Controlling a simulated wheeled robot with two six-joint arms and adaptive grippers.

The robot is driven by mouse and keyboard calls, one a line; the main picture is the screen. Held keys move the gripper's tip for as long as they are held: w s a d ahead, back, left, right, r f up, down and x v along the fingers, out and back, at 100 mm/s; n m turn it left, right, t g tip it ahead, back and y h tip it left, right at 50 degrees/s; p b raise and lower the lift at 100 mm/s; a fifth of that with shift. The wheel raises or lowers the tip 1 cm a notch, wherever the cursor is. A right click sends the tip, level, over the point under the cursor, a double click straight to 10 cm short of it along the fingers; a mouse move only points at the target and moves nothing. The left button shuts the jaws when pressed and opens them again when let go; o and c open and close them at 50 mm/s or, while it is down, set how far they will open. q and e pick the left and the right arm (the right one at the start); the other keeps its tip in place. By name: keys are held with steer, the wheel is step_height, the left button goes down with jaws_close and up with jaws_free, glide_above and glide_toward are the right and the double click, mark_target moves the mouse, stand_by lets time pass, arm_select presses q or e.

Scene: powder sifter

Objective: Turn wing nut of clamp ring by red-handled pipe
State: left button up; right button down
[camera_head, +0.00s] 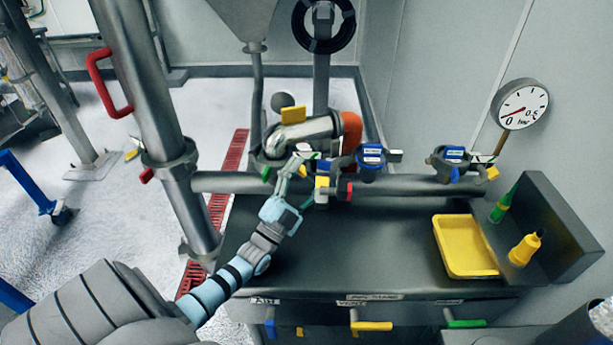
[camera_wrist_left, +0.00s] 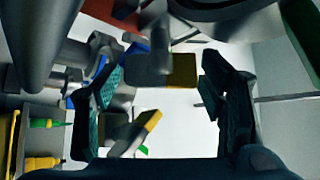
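A thick grey pipe with a red handle (camera_head: 103,82) stands at the left in the head view. A clamp ring (camera_head: 172,160) goes around it below the handle. A small piece with a yellow end (camera_head: 132,154), which looks like a wing nut, sticks out at the ring's left. My left gripper (camera_head: 302,160) is right of this pipe, by the fittings in the middle. In the left wrist view its fingers (camera_wrist_left: 160,100) are spread apart. A yellow-tipped grey piece (camera_wrist_left: 146,125) shows between them; I cannot tell whether they touch it. My right gripper is not in view.
A horizontal pipe with blue-labelled valves (camera_head: 371,156) runs behind the dark bench. A yellow tray (camera_head: 445,252), a yellow bottle (camera_head: 525,249) and a pressure gauge (camera_head: 521,104) are at the right. The bench middle (camera_head: 350,255) is clear.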

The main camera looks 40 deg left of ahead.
arm_select(q)
steer(key=s+f, duration=0.1)
steer(key=s, duration=1.3)
steer(key=shift+s+f, duration=0.2)
steer(key=shift+s, duration=0.15)
steer(key=shift+d, duration=0.1)
